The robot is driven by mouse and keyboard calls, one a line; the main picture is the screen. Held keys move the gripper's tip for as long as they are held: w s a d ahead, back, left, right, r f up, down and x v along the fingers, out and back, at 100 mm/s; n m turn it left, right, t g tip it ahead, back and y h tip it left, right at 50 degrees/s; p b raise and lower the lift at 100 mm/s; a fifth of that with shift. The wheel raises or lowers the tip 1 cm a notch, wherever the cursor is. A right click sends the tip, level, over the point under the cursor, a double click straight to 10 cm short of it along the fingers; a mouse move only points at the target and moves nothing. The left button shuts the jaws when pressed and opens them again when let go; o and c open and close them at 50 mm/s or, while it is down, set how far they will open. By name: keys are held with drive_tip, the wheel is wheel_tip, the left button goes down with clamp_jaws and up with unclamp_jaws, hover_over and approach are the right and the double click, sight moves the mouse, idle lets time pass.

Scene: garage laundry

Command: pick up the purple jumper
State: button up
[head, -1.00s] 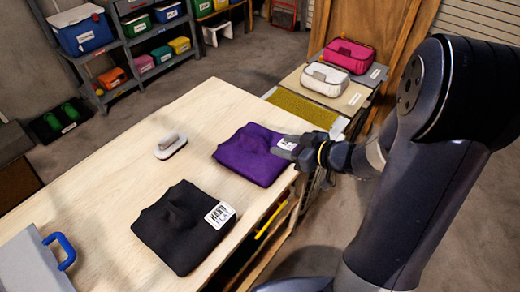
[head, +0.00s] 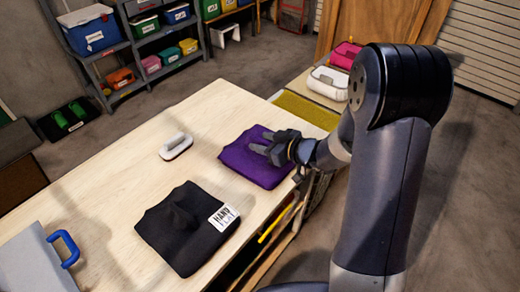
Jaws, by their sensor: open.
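The purple jumper (head: 240,161) lies folded flat near the right edge of the wooden table, beyond the black garment. My gripper (head: 262,144) is over its right part with the fingers apart, pointing left. The fingers and wrist hide part of the jumper and its white label. Nothing shows between the fingers. I cannot tell whether the fingertips touch the cloth.
A folded black garment (head: 180,238) with a white label lies nearer on the table (head: 110,205). A grey case with a blue handle (head: 63,250) is at lower left. Shelves with bins stand behind.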

drive_tip(key=shift+c, duration=0.5)
clamp_jaws()
drive_tip(key=shift+r, duration=0.1)
